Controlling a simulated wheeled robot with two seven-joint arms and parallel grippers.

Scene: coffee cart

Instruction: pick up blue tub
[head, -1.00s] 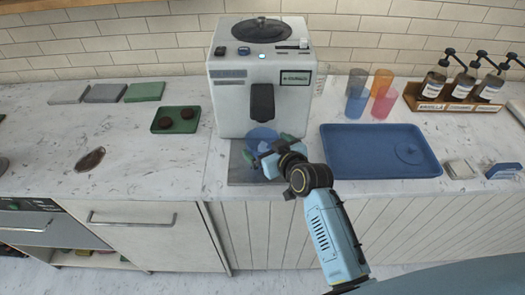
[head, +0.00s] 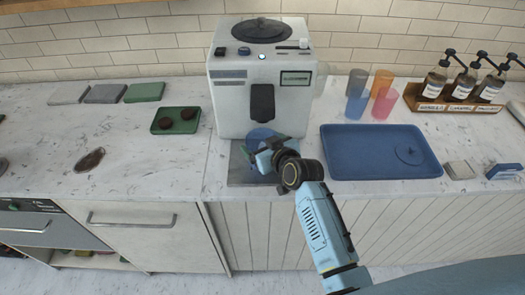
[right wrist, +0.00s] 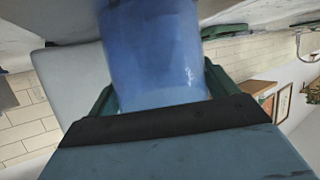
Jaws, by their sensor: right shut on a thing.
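The blue tub (right wrist: 155,60) fills the middle of the right wrist view, between the two green fingers of my right gripper (right wrist: 155,90). In the head view the tub (head: 261,134) stands below the spout of the white coffee machine, over the grey mat, partly hidden by my gripper. My right gripper (head: 276,147) is shut on the tub. I cannot tell whether the tub touches the mat. My left gripper is not in view.
The white coffee machine (head: 235,105) stands right behind the tub. A blue tray (head: 350,165) lies to the right, with several coloured cups (head: 383,103) and a rack of pump bottles (head: 470,104) behind. A green tray (head: 191,126) with two dark pucks is at left.

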